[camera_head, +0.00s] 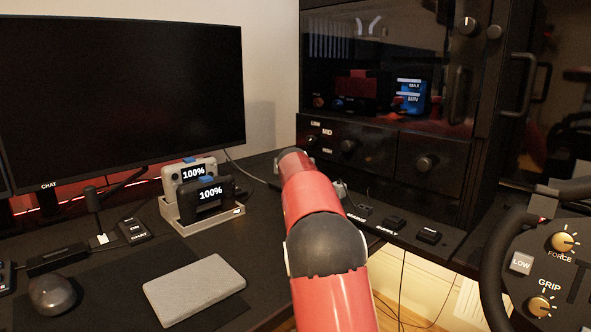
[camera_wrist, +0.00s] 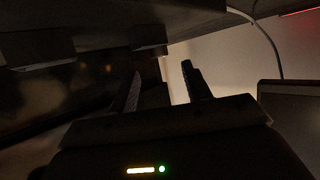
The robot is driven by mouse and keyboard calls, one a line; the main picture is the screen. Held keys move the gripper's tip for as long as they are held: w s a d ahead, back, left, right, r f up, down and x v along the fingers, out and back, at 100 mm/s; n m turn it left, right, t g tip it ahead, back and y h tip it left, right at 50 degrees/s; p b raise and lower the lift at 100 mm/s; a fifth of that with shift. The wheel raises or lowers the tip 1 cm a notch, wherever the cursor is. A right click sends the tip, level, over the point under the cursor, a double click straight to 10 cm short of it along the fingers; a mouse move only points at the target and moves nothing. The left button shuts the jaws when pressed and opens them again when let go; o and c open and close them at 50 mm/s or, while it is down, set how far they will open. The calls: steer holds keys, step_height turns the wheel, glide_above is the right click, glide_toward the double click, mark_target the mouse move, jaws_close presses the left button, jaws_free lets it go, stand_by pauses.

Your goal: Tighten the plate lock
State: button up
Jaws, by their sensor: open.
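I cannot pick out the plate lock for certain in either view. My gripper (camera_wrist: 160,82) shows in the wrist view with its two dark fingers spread apart and nothing seen between them. In the head view my red arm reaches from the bottom centre toward the desk's back edge beside the cabinet, and it hides my gripper. The wrist view is dark. It shows a dark panel edge above the fingers, a pale wall beyond them and a cable (camera_wrist: 268,40) at the upper right.
A black cabinet (camera_head: 425,162) with knobs and handles stands behind my arm. A monitor (camera_head: 120,85), a controller dock (camera_head: 205,222), a grey box (camera_head: 195,290) and a mouse (camera_head: 53,295) are on the desk at left. A racing wheel (camera_head: 498,262) stands at right.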

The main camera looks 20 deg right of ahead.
steer(key=p+x, duration=0.1)
steer(key=x, duration=0.4)
steer(key=shift+w+d+f+p, duration=0.2)
steer(key=shift+w+p, duration=0.1)
steer(key=c, duration=1)
steer(key=shift+f, duration=0.15)
